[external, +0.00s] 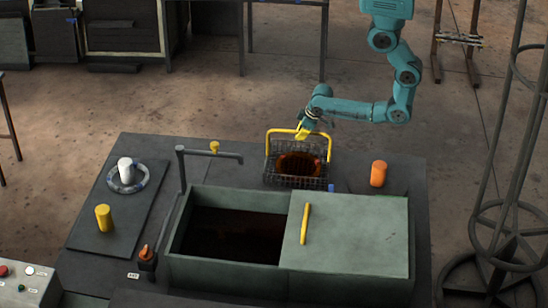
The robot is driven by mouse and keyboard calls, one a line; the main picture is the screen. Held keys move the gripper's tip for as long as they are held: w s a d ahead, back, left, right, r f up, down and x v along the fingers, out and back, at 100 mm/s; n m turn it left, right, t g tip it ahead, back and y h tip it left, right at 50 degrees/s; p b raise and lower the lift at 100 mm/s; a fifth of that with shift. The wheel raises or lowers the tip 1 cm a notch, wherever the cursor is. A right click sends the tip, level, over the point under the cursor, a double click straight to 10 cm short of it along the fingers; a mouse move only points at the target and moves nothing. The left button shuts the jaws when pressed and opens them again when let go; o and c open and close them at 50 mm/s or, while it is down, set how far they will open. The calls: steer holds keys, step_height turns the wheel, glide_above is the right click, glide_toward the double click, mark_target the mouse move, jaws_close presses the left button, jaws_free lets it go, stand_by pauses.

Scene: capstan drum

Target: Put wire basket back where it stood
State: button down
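The wire basket (285,181) is dark mesh with an upright yellow handle (275,131). It is at the back of the dark bench, behind the tank, and holds something reddish-brown. Whether its base touches the bench is hard to tell. My gripper (303,132) is at the top of the handle, reaching in from the right. Its fingers are small here and overlap the yellow handle, so I cannot see whether they are closed on it.
An open tank (232,201) with dark contents stands in front, its right half covered by a grey lid (355,235) bearing a yellow bar (305,224). A tap (182,168) rises left of the basket. An orange cylinder (378,174) stands to the right.

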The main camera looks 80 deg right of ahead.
steer(key=c, duration=1.2)
jaws_free()
steer(key=shift+c, duration=0.2)
steer(key=p+v, duration=0.5)
steer(key=v, duration=0.7)
steer(key=w+r+m+t, duration=0.1)
steer(key=w+r+t, duration=0.7)
steer(key=w+r, duration=1.3)
step_height(320, 180, up, 34)
steer(key=s+m+t, duration=0.1)
steer(key=s+t, duration=0.1)
steer(key=t, duration=0.7)
steer(key=shift+s+a+t+y, duration=0.15)
steer(key=shift+a+t+y, duration=0.15)
steer(key=shift+a+t, duration=0.15)
